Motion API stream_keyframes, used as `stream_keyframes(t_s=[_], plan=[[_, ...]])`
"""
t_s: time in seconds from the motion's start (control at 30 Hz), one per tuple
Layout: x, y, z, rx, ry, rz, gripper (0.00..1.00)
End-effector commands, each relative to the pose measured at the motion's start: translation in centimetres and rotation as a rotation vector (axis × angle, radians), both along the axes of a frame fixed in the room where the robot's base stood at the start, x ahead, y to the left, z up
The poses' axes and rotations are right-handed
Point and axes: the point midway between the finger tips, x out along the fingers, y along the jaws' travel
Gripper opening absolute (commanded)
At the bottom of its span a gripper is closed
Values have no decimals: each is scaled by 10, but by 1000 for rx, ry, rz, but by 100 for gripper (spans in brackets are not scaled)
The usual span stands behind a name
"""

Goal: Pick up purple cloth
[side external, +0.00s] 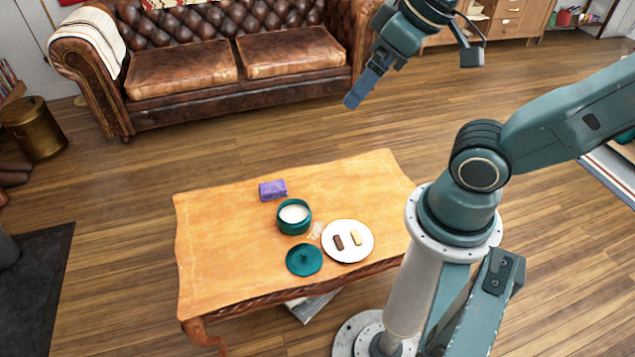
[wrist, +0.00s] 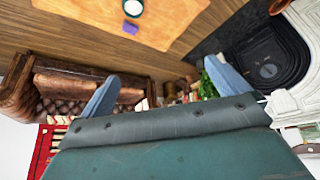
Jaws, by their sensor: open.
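A small folded purple cloth (side external: 272,190) lies on the wooden table (side external: 215,245), near its far edge, behind a teal pot. In the wrist view the purple cloth (wrist: 130,28) shows near the top, on the table beside the pot. My gripper (side external: 356,96) is high above the floor, up and to the right of the cloth, well apart from it. In the wrist view the two blue fingers of my gripper (wrist: 165,88) are spread wide with nothing between them. The gripper is open and empty.
The teal pot (side external: 294,217) with white contents stands close in front of the cloth. Its teal lid (side external: 304,260) and a white plate (side external: 347,253) with two small bars lie nearer the front. The table's left part is clear. A brown leather sofa (side external: 200,75) stands behind.

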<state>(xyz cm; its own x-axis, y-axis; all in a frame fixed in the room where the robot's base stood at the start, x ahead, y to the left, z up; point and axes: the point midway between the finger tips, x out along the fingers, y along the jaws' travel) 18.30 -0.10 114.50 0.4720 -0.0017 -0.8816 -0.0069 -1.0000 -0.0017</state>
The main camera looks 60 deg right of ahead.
Motion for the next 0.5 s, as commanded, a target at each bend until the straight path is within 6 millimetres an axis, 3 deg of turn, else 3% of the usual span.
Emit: stream_keyframes(t_s=[0.27,0.5], plan=[[34,-6,2,12,7,-60,100],[84,-16,-2,25,9,-146,100]])
